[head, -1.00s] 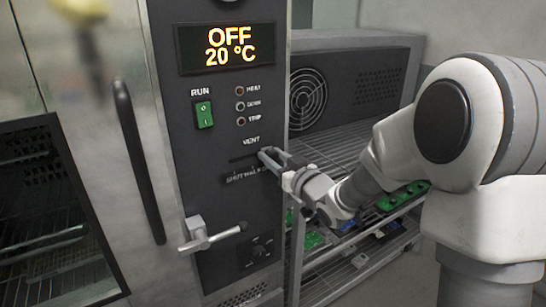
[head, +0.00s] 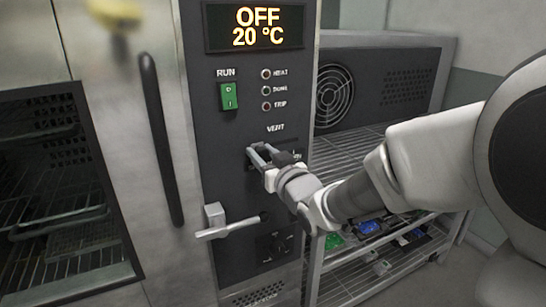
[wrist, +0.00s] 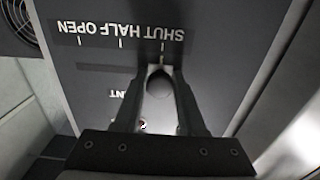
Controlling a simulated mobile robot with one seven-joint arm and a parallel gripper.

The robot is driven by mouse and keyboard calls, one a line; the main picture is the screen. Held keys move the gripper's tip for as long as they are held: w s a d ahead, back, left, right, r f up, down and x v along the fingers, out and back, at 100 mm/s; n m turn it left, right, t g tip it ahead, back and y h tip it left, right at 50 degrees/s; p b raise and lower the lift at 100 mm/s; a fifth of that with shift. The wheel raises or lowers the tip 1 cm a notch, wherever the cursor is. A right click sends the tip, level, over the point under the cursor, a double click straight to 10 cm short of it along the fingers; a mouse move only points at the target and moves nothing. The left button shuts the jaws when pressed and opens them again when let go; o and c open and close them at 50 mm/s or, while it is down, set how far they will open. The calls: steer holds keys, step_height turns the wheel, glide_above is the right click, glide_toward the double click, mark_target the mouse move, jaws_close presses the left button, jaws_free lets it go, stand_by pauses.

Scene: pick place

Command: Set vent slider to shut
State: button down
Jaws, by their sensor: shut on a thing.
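The vent slider's dark rounded knob (wrist: 159,83) sits between my gripper's fingertips in the wrist view. My gripper (wrist: 160,82) is shut on it. The knob lines up with the tick at the SHUT end of the upside-down scale (wrist: 120,32), the right end in that view. In the head view my gripper (head: 258,155) is at the left part of the vent slot, below the VENT label (head: 276,128). It hides the knob and most of the scale there.
The oven's dark control panel (head: 235,185) carries a green RUN switch (head: 229,96), a display (head: 257,26) reading OFF 20 °C, and a lever handle (head: 232,228) below my gripper. A wire rack (head: 350,160) with circuit boards stands at the right.

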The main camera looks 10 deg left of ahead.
steer(key=shift+s+a, duration=0.15)
steer(key=shift+a, duration=0.1)
steer(key=c, duration=0.5)
jaws_free()
steer(key=shift+s, duration=0.1)
steer(key=shift+c, duration=0.2)
steer(key=shift+d, duration=0.1)
steer(key=shift+s+d, duration=0.25)
steer(key=shift+s, duration=0.05)
steer(key=b+v, duration=0.7)
steer(key=v, duration=0.9)
steer(key=shift+s, duration=0.2)
steer(key=shift+d, duration=0.15)
